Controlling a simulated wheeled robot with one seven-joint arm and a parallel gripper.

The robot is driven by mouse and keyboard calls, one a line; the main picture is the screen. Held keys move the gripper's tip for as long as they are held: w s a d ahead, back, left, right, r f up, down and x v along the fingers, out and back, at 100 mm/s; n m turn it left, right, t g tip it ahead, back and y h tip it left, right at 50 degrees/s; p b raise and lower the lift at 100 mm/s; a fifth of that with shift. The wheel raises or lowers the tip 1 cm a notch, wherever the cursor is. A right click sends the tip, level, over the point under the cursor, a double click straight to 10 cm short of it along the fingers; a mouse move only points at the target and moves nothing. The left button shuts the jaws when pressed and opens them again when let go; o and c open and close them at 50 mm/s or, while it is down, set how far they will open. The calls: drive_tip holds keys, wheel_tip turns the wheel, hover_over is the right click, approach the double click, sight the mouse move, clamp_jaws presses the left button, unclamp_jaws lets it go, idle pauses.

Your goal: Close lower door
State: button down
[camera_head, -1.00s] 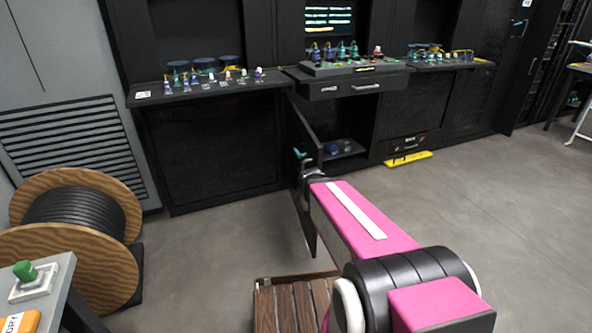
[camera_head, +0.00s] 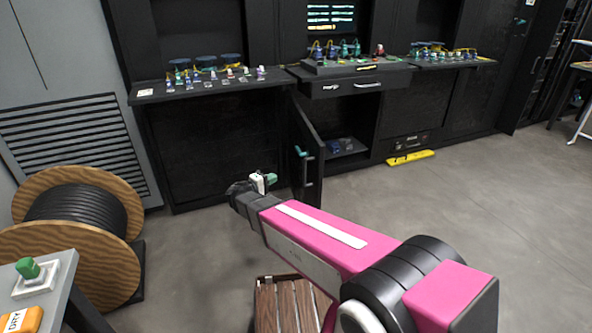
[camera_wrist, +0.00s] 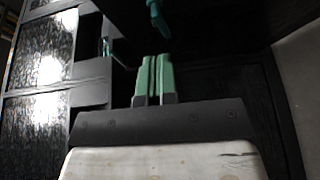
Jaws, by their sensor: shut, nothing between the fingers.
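The black lower door (camera_head: 309,143) stands open below the middle counter of the dark cabinet, sticking out towards me. A teal handle (camera_head: 301,152) is on its face; a teal piece (camera_wrist: 157,18), probably this handle, shows at the top of the wrist view. My gripper (camera_head: 268,180) is to the left of the door and on the near side of it, apart from the handle. Its two green fingers (camera_wrist: 153,78) are pressed together with nothing between them.
The open compartment (camera_head: 348,148) holds small dark-blue items. A drawer (camera_head: 345,88) is above it. A yellow object (camera_head: 410,158) lies on the floor to the right. A wooden cable drum (camera_head: 105,250) stands at left, and a slatted wooden crate (camera_head: 285,305) is below my arm.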

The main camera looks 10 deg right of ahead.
drive_tip(key=s+d+x, duration=0.1)
drive_tip(key=s+x, duration=0.1)
drive_tip(key=x, duration=1)
drive_tip(key=shift+w+d+r, duration=0.15)
drive_tip(key=shift+w+d, duration=0.1)
drive_tip(key=shift+d, duration=0.25)
drive_tip(key=shift+d, duration=0.15)
